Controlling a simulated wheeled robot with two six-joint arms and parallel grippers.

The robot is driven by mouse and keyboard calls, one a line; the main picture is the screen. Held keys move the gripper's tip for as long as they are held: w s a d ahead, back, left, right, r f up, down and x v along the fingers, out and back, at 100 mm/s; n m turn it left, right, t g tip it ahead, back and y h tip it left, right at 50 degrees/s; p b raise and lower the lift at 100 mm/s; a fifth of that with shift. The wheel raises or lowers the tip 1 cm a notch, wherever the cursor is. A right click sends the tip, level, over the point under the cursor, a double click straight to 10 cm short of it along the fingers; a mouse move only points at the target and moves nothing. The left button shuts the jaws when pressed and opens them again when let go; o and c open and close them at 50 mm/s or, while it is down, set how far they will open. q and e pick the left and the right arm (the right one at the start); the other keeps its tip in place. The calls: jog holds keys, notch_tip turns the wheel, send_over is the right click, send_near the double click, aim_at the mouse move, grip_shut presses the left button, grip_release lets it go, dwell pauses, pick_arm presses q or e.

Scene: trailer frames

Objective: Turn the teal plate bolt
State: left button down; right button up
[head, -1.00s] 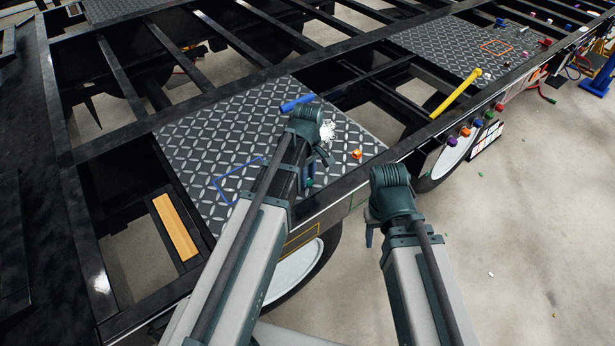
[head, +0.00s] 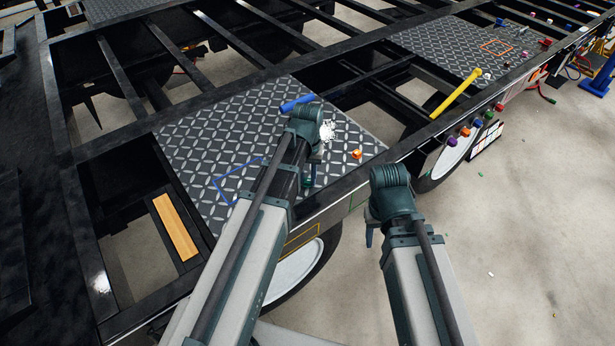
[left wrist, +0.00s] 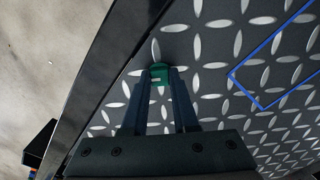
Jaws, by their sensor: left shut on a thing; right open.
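The teal plate bolt (left wrist: 159,71) stands on the diamond-patterned plate (left wrist: 222,85), close to the plate's edge by the dark frame rail. In the left wrist view my left gripper (left wrist: 160,82) has its two fingers on either side of the bolt and is shut on it; the fingers hide part of its sides. In the head view my left gripper (head: 309,172) is mostly hidden behind its own wrist, low over the near edge of the plate (head: 205,150). My right gripper (head: 370,234) is open and apart from the plate, mostly hidden behind its own arm.
A blue bar (head: 297,103), an orange block (head: 357,154) and a blue outlined square (head: 238,181) are on the plate. A yellow bar (head: 455,95) lies to the right. Several coloured knobs (head: 465,131) line the rail. Open gaps lie between the frame beams.

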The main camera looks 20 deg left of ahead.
aim_at(307, 180)
pick_arm(q)
jog(key=m, duration=0.5)
jog(key=shift+m, duration=0.3)
jog(key=m, duration=0.5)
jog(key=shift+m, duration=0.3)
jog(key=c, duration=0.7)
grip_release()
jog(key=shift+r, duration=0.1)
notch_tip(307, 180, up, 14)
jog(key=p, duration=1.3)
jog(key=shift+f+p, duration=0.2)
jog(key=shift+p, duration=0.2)
